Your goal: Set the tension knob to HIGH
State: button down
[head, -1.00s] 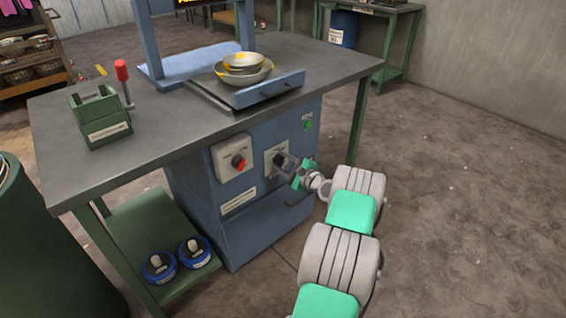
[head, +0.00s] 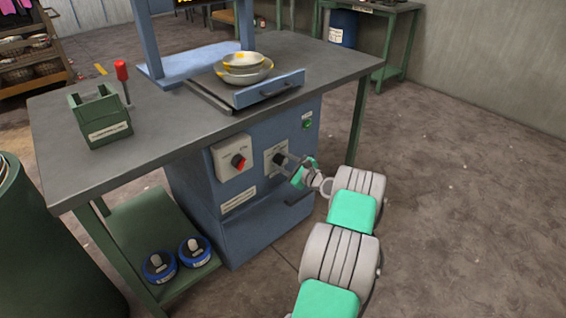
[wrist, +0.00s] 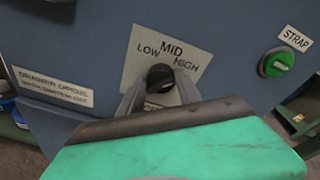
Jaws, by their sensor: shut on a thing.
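The tension knob (wrist: 160,76) is a small black knob on a pale plate (wrist: 133,66) marked LOW, MID and HIGH, on the blue cabinet front. In the wrist view LOW is at the plate's upper left, MID at the top and HIGH at the upper right. My gripper (wrist: 160,90) is shut on the knob, with one grey finger on each side. The fingers and green gripper body hide the knob's lower part, and I cannot tell which mark it points to. In the head view my gripper (head: 287,161) meets the plate (head: 270,151).
A red switch knob (head: 238,161) sits left of the plate, and a green STRAP knob (wrist: 276,64) sits right. A drawer handle (head: 299,198) juts out below my gripper. Bowls (head: 244,67) stand on the workbench (head: 170,117). Floor to the right is clear.

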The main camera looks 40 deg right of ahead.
jog(key=c, duration=1.2)
grip_release()
jog(key=shift+d+r, duration=0.15)
jog(key=shift+r, duration=0.1)
jog(key=shift+c, duration=0.2)
jog(key=o, duration=0.4)
jog(key=shift+f, duration=0.15)
jog(key=shift+c, duration=0.2)
jog(key=s+r+p, duration=0.1)
jog(key=s, duration=0.6)
jog(key=shift+s+p, duration=0.35)
jog(key=shift+p, duration=0.05)
